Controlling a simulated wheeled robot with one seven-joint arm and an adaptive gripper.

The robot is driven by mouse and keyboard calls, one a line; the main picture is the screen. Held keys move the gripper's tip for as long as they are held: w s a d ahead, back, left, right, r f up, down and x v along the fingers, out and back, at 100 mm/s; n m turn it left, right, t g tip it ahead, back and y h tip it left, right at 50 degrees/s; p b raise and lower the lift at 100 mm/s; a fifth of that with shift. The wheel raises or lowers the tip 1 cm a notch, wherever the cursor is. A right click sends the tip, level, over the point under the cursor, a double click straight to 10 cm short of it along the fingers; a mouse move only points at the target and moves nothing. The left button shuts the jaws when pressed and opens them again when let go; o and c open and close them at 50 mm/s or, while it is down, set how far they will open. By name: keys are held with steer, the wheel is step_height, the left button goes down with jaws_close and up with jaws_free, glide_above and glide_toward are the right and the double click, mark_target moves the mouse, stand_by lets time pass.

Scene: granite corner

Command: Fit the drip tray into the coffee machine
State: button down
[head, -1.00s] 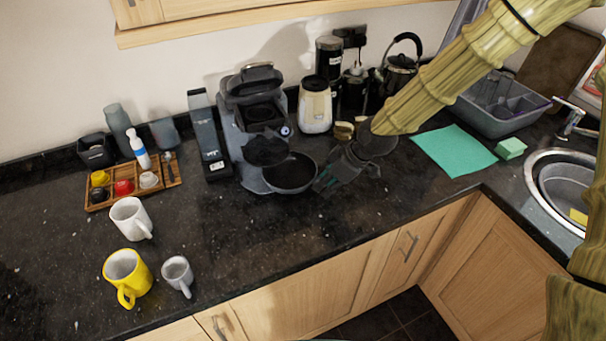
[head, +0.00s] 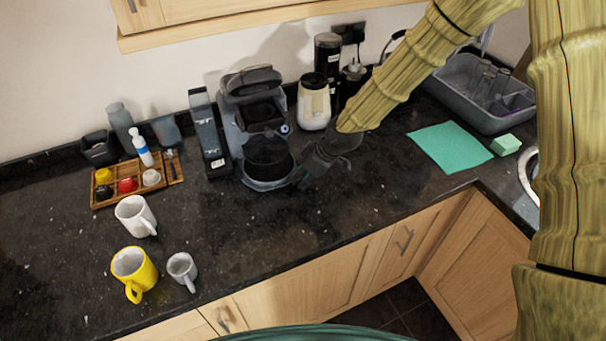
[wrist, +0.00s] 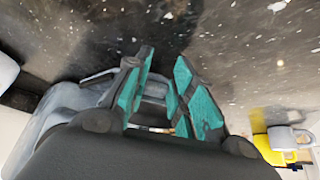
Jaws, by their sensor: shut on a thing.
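The coffee machine (head: 240,125) stands against the back wall in the head view, grey with a dark front. The round dark drip tray (head: 268,184) with a grey rim is at the machine's foot and overlaps its base in this view. I cannot tell whether it is fully seated. My gripper (head: 299,176) is shut on the tray's right side, low over the counter. In the wrist view the teal fingers (wrist: 160,88) are on either side of a grey edge, and a grey body, likely the machine, lies at left. The contact itself is partly hidden.
A dark upright box (head: 209,135) stands close left of the machine, and a cream canister (head: 314,103) stands behind right. A wooden pod tray (head: 172,181) and several mugs, including a yellow one (head: 133,270), are at left. The counter in front is clear.

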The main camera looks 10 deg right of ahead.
steer(key=shift+a, duration=0.1)
steer(key=c, duration=1.7)
jaws_free()
steer(key=shift+f, duration=0.15)
steer(key=o, duration=0.5)
steer(key=shift+r, duration=0.25)
steer(key=b+v, duration=0.3)
steer(key=v, duration=0.9)
